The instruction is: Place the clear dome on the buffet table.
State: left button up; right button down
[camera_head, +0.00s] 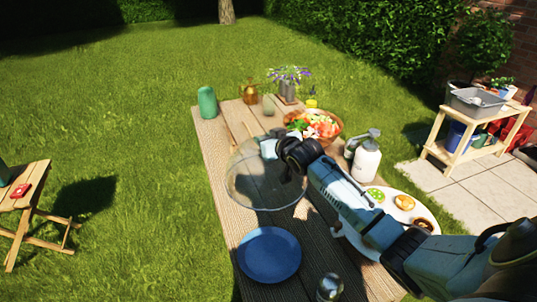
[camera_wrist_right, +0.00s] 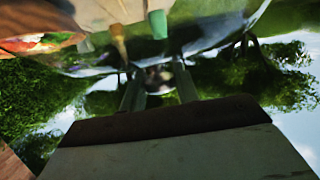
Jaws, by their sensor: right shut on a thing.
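The clear dome (camera_head: 246,188) is over the slatted wooden buffet table (camera_head: 213,140), left of its middle. My right gripper (camera_head: 270,148) is shut on the dome's top knob, and the arm reaches in from the lower right. In the right wrist view, the two fingers are on either side of the round knob (camera_wrist_right: 158,78), with the see-through shell (camera_wrist_right: 215,45) beyond. I cannot tell whether the dome's rim touches the table or hangs just above it. My left gripper is not in view.
A blue plate (camera_head: 269,255) lies in front of the dome. A white platter (camera_head: 348,234) with food is partly under my right arm. A salad bowl (camera_head: 313,124), a white pump bottle (camera_head: 366,160) and a green vase (camera_head: 207,102) stand farther back. A steel shaker (camera_head: 329,288) is near the front.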

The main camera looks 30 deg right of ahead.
jog(key=shift+f, duration=0.65)
notch_tip(320, 180, down, 4)
jog(key=shift+w+r+b, duration=0.1)
jog(key=shift+r+b, duration=0.15)
jog(key=shift+b, duration=0.05)
jog(key=c, duration=1.5)
grip_release()
jog(key=shift+f, duration=0.25)
jog(key=o, duration=0.4)
jog(key=shift+o, duration=0.2)
jog(key=shift+r, duration=0.1)
jog(key=p+v, duration=0.1)
jog(key=v, duration=1.1)
jog(key=shift+r+p, duration=0.1)
jog(key=shift+p, duration=0.3)
